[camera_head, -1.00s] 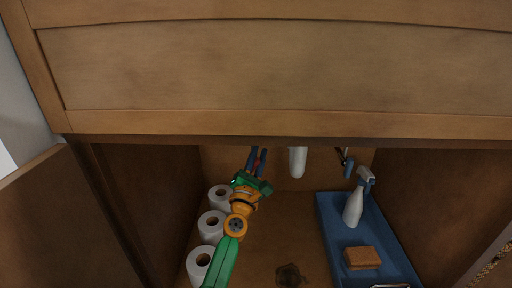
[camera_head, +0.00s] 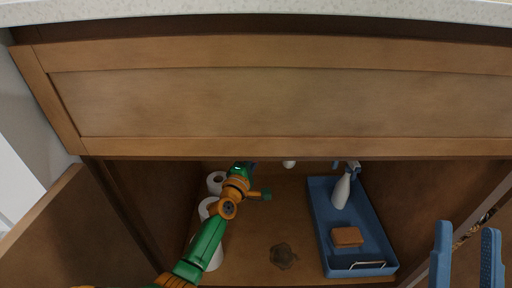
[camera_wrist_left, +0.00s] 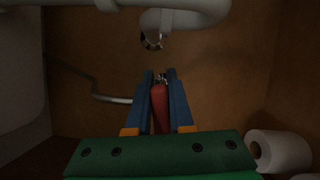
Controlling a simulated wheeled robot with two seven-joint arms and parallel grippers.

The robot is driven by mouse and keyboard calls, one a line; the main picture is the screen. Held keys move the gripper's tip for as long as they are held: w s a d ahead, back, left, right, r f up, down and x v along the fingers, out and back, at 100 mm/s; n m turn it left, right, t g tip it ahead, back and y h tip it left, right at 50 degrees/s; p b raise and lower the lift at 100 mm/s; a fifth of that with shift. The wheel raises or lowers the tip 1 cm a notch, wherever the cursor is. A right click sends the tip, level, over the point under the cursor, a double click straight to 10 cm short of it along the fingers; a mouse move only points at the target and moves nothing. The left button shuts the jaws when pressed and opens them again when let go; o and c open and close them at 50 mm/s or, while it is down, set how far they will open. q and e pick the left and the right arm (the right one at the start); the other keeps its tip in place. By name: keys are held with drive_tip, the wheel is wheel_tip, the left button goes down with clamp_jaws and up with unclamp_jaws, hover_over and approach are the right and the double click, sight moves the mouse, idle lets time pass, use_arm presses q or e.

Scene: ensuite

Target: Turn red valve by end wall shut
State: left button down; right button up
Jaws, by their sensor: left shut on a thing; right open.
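The red valve (camera_wrist_left: 160,108) shows in the left wrist view as a red handle in front of the cabinet's end wall, with a small metal fitting above it. My left gripper (camera_wrist_left: 161,76) has its two blue fingers on either side of the handle and is shut on it. In the head view my left arm reaches into the cabinet, and the upper front panel hides the valve and most of the fingers. My right gripper (camera_head: 466,258) is open and empty at the lower right, outside the cabinet.
White drain pipes (camera_wrist_left: 185,12) cross above the left gripper. Toilet rolls (camera_head: 216,183) stand left of my left arm. A blue tray (camera_head: 318,215) at right holds a spray bottle (camera_head: 341,192) and a brown sponge (camera_head: 347,237). An open door (camera_head: 70,235) is at left.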

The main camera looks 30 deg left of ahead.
use_arm(q)
drive_tip(key=shift+f+m+g+p, duration=0.25)
drive_tip(key=shift+m+g+p, duration=0.15)
drive_tip(key=shift+m+p, duration=0.55)
use_arm(e)
drive_tip(key=w+d+f+m+g+h, duration=0.1)
drive_tip(key=w+f+g+h, duration=0.2)
drive_tip(key=f+g, duration=0.5)
drive_tip(key=shift+w+f+h, duration=0.4)
drive_tip(key=shift+w+f, duration=0.3)
drive_tip(key=shift+f, duration=2.1)
use_arm(q)
drive_tip(key=c, duration=0.8)
unclamp_jaws()
